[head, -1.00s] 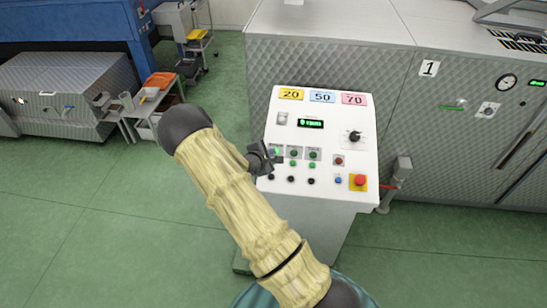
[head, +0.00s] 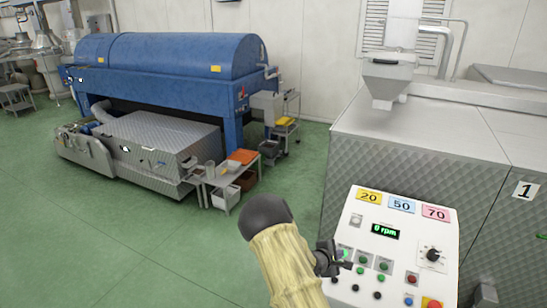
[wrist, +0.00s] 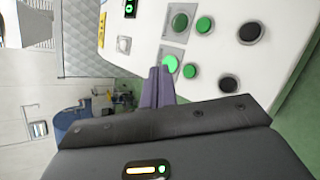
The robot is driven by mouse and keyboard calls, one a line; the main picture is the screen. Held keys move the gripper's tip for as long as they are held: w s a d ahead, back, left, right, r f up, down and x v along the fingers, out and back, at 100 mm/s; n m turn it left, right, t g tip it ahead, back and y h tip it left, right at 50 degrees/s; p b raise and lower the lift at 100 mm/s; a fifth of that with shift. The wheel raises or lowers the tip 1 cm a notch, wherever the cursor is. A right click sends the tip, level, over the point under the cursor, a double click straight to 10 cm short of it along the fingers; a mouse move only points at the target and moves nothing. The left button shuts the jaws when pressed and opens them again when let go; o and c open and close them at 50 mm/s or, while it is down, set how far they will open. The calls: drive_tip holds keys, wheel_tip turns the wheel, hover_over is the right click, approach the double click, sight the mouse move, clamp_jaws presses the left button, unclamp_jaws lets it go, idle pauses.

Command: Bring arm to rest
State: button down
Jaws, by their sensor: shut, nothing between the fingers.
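My arm, in a pale yellow ribbed sleeve, rises from the bottom of the head view. My gripper (head: 343,264) is at the left edge of the white control panel (head: 398,245), by its green buttons. The panel's display (head: 385,231) reads 0 rpm.
The panel has a black knob (head: 432,255) and a red button (head: 433,304). Behind it stands a large metal machine (head: 420,150) marked 1. A blue machine (head: 165,65) and a small cart (head: 225,183) stand to the left. Green floor (head: 120,250) is clear at lower left.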

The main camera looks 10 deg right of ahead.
drive_tip(key=s+a+r+m+g+y+b, duration=0.2)
drive_tip(key=s+a+m+y+b, duration=0.6)
drive_tip(key=a, duration=0.4)
drive_tip(key=s+a+r+m+g+b, duration=0.1)
drive_tip(key=s+a+m+b, duration=0.1)
drive_tip(key=s, duration=0.7)
drive_tip(key=s+a+r+m+g+y+b, duration=0.1)
drive_tip(key=s+m, duration=0.3)
drive_tip(key=s, duration=0.5)
drive_tip(key=shift+a+r+m+g+y+b, duration=0.3)
drive_tip(key=shift+a+r+b, duration=0.05)
drive_tip(key=shift+a+r, duration=0.2)
